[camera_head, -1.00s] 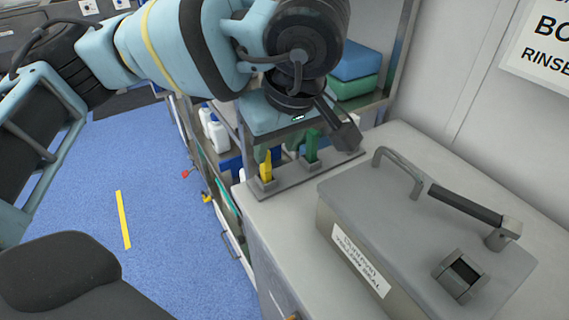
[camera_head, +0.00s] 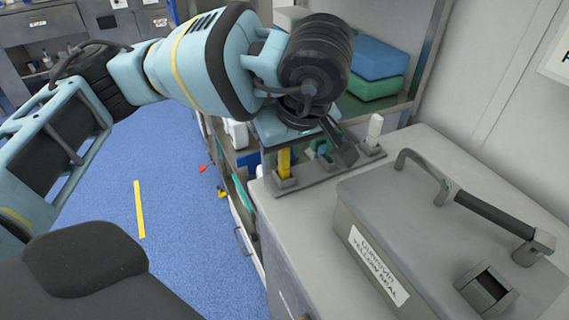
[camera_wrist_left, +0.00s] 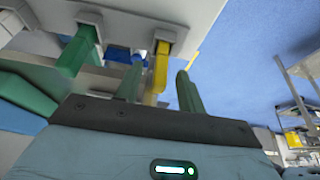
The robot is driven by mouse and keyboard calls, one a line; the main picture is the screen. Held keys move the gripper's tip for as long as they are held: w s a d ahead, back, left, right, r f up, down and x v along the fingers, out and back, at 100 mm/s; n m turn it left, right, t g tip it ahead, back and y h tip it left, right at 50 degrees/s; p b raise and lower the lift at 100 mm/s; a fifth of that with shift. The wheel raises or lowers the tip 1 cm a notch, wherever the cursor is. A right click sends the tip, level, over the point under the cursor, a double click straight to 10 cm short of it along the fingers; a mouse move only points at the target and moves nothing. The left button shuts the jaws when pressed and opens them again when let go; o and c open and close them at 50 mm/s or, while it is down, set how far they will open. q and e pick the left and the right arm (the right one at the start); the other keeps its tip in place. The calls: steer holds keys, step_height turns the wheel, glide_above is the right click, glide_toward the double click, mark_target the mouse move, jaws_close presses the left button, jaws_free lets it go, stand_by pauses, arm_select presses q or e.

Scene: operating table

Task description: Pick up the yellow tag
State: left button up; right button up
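The yellow tag (camera_head: 284,163) stands upright in the left slot of a grey rack (camera_head: 330,172) on the counter. A green tag (camera_head: 322,150) stands in the middle slot and a white one (camera_head: 375,128) in the right slot. My left gripper (camera_wrist_left: 160,75) points down at the rack. In the wrist view its two fingers are apart, and the yellow tag (camera_wrist_left: 160,72) shows between them; I cannot tell whether they touch it. The green tag (camera_wrist_left: 78,50) is outside the fingers. In the head view my left wrist partly hides the tags. My right gripper is not in view.
A grey lidded case (camera_head: 430,215) with a handle and a label stands on the counter, right of the rack. Blue and green packs (camera_head: 372,72) lie on the shelf behind. The counter's left edge is close to the rack, with blue floor beyond.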

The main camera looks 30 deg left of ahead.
arm_select(q)
steer(key=shift+x, duration=1)
jaws_close()
